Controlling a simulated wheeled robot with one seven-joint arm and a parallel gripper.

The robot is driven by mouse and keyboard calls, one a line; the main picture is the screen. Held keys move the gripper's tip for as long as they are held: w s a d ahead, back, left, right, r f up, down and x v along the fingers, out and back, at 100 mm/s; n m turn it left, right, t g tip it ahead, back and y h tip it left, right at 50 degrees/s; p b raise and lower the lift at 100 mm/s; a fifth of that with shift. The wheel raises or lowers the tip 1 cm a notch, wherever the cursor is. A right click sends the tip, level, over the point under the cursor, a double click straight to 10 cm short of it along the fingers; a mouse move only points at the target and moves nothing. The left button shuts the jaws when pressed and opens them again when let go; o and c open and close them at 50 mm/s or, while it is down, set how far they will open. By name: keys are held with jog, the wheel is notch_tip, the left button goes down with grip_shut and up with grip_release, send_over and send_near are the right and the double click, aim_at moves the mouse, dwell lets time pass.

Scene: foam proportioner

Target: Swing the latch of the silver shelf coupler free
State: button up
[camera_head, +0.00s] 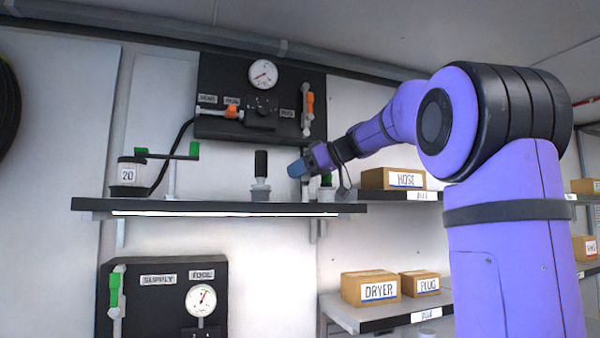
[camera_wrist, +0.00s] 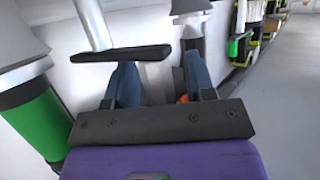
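Two grey, silver-looking couplers stand on the upper shelf (camera_head: 220,207). One (camera_head: 260,191) has a tall black grip; the other (camera_head: 327,194) has a green top and is partly hidden by my arm. I cannot tell for sure which one is the silver coupler, and no latch is clear in the head view. My gripper (camera_head: 297,170) is above the shelf, between them and nearer the green-topped one. In the wrist view my gripper (camera_wrist: 160,82) has its blue fingers apart. A black bar (camera_wrist: 122,54) crosses near the left finger; a grey shape lies beyond the gap, contact unclear.
A green cylinder with a grey collar (camera_wrist: 38,118) is close at left in the wrist view. A jar marked 20 (camera_head: 128,177) and a green-handled valve (camera_head: 181,154) stand at the shelf's left. A black gauge panel (camera_head: 285,80) hangs behind; boxes sit right.

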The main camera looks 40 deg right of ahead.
jog(key=v, duration=1.1)
dwell(0.6)
